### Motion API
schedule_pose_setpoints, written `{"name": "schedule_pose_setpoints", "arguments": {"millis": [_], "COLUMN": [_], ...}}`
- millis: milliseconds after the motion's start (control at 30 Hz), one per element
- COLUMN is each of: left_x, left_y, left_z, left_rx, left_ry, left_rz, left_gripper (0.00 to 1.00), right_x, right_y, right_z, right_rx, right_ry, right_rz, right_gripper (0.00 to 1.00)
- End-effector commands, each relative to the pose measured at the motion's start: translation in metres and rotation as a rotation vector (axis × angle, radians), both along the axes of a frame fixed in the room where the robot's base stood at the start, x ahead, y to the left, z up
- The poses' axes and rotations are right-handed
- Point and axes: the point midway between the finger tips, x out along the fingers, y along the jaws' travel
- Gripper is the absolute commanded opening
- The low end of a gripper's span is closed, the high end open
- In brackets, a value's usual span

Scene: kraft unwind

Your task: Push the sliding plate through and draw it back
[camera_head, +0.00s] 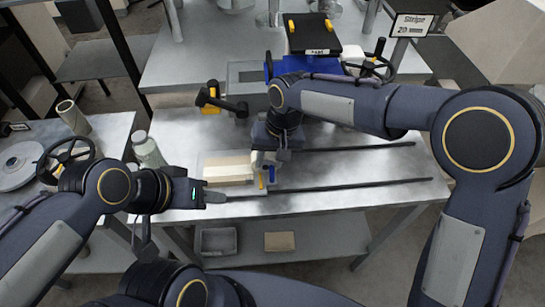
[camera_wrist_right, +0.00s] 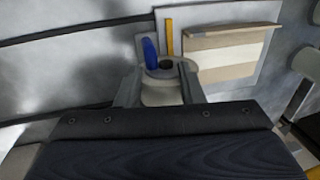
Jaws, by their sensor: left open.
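The light grey plate (camera_head: 226,154) lies on the metal table beside two dark rails, with a tan ribbed block (camera_head: 228,168) on it. It also shows in the right wrist view (camera_wrist_right: 215,15). A blue piece (camera_wrist_right: 150,48) and a yellow strip (camera_wrist_right: 170,38) stand at its edge. My right gripper (camera_wrist_right: 162,85) has its fingers on both sides of a grey post with a round hole (camera_wrist_right: 160,72), with no clear gap. In the head view my right gripper (camera_head: 263,165) is at the plate's right end. My left gripper (camera_head: 212,196) is open and empty at the plate's near left corner.
Two long dark rails (camera_head: 350,188) run right across the table (camera_head: 330,165). A black-and-yellow lever (camera_head: 220,103) stands behind the plate. A bottle (camera_head: 147,150) and a handwheel (camera_head: 66,158) are at left. A sign (camera_head: 411,25) stands at back right. The table right of the plate is clear.

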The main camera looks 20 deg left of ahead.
Motion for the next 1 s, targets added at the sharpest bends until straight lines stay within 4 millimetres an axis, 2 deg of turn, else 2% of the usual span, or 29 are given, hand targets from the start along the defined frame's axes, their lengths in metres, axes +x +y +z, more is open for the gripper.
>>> {"name": "schedule_pose_setpoints", "arguments": {"millis": [267, 367, 700, 833, 1000], "left_x": [0.0, 0.0, 0.0, 0.0, 0.0], "left_y": [0.0, 0.0, 0.0, 0.0, 0.0], "left_z": [0.0, -0.001, -0.002, -0.002, -0.002], "left_rx": [0.0, 0.0, 0.0, 0.0, 0.0], "left_ry": [0.0, 0.0, 0.0, 0.0, 0.0], "left_rz": [0.0, 0.0, 0.0, 0.0, 0.0], "left_gripper": [0.41, 0.41, 0.41, 0.41, 0.41], "right_x": [0.001, 0.002, 0.005, 0.005, 0.005], "right_y": [-0.002, -0.004, -0.013, -0.015, -0.015], "right_z": [0.002, 0.011, 0.065, 0.075, 0.076], "right_rx": [-0.003, -0.003, -0.001, -0.001, -0.003], "right_ry": [-0.001, -0.002, -0.001, -0.001, 0.001], "right_rz": [-0.002, -0.002, 0.001, 0.001, 0.0], "right_gripper": [0.34, 0.34, 0.34, 0.34, 0.34]}}
